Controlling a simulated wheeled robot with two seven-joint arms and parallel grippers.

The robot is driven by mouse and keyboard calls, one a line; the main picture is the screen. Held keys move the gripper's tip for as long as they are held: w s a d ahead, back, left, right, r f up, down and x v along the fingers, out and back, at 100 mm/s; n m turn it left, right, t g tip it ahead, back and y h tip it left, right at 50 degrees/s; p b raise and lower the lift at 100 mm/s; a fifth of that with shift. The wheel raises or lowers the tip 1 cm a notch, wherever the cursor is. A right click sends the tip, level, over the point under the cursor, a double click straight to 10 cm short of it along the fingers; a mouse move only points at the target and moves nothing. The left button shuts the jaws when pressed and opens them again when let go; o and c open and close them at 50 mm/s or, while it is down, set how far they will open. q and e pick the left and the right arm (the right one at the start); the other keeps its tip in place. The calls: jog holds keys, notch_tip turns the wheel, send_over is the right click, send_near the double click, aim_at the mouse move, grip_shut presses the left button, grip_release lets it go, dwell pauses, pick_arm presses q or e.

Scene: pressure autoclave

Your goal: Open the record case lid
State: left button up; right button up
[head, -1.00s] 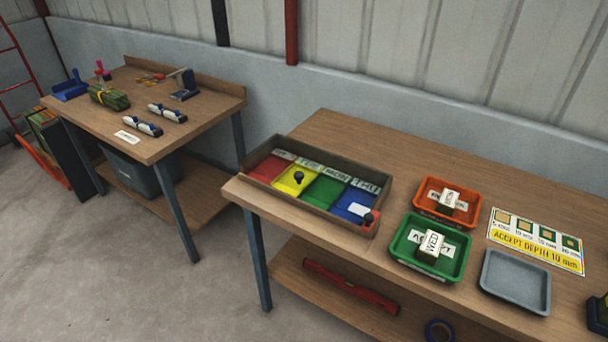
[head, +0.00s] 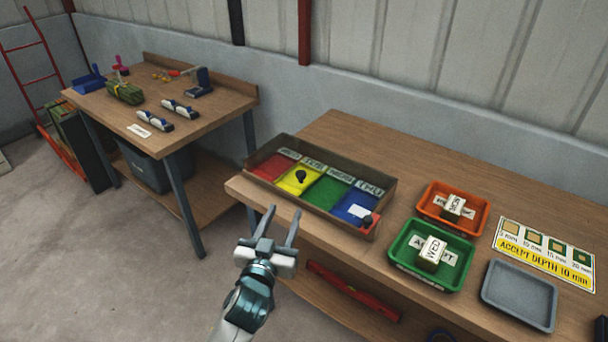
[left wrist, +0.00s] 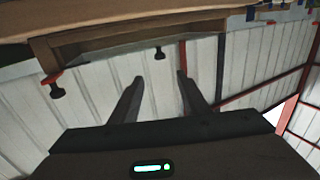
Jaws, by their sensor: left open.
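A shallow wooden case (head: 322,212) sits at the left end of the near bench. It holds red, yellow, green and blue sections with label strips along the back. A black knob (head: 300,176) stands over the yellow section, and a dark knob on a red block (head: 369,222) is at the front right corner. I cannot make out a separate lid. My left gripper (head: 282,212) is open and empty, in front of the case and apart from it. The left wrist view shows its spread fingers (left wrist: 160,76), with the case (left wrist: 110,42) above them. My right gripper is out of view.
A green tray (head: 399,262) and an orange tray (head: 425,205), each with a labelled block, stand right of the case. A grey tray (head: 518,295) and a depth card (head: 545,255) lie farther right. Another bench (head: 190,130) stands at the left.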

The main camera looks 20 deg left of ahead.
aim_at(300, 176)
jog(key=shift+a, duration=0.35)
pick_arm(q)
jog(key=shift+w, duration=0.1)
jog(key=w+p, duration=0.1)
jog(key=w, duration=0.4)
jog(key=w+p, duration=0.1)
jog(key=w, duration=0.4)
jog(key=w+p, duration=0.1)
jog(key=w, duration=0.4)
jog(key=shift+w+a, duration=0.35)
jog(key=shift+w+p, duration=0.3)
jog(key=shift+w, duration=0.45)
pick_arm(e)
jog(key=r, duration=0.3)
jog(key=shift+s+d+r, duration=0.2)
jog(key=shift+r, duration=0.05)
pick_arm(q)
jog(key=shift+c, duration=0.7)
grip_shut()
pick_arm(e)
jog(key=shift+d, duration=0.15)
